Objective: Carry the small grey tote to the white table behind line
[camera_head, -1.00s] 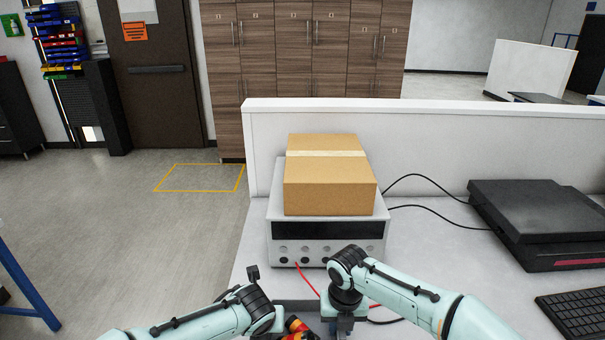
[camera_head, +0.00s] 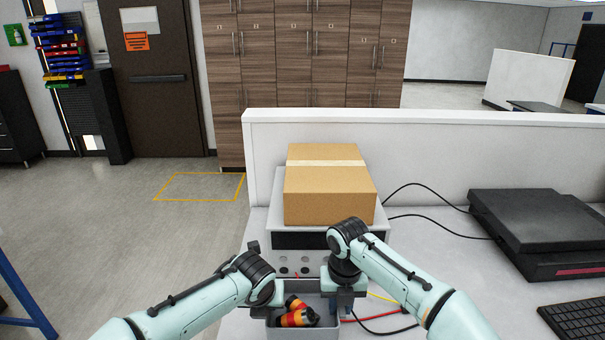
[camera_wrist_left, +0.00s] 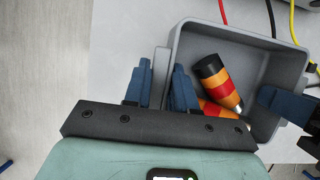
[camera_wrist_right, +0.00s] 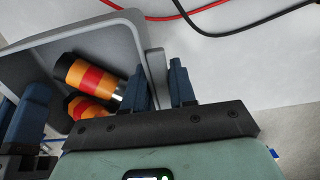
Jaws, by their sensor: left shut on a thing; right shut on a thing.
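The small grey tote (camera_head: 292,334) is at the bottom middle of the head view, with orange, red and black cylindrical items (camera_head: 297,314) lying in it. My left gripper (camera_wrist_left: 160,88) is shut on the tote's left side wall. My right gripper (camera_wrist_right: 162,85) is shut on the opposite side wall, and in the head view it shows at the tote's right (camera_head: 345,302). The tote also shows in the left wrist view (camera_wrist_left: 240,37) and the right wrist view (camera_wrist_right: 75,40). The white table (camera_head: 440,265) is under and around it; whether the tote touches the tabletop cannot be told.
A cardboard box (camera_head: 328,195) sits on a grey instrument (camera_head: 283,262) just behind the tote. A black device (camera_head: 540,225) and a keyboard (camera_head: 580,315) are at the right. Red, yellow and black cables (camera_head: 385,318) lie beside the tote. A low white partition (camera_head: 430,145) closes the back.

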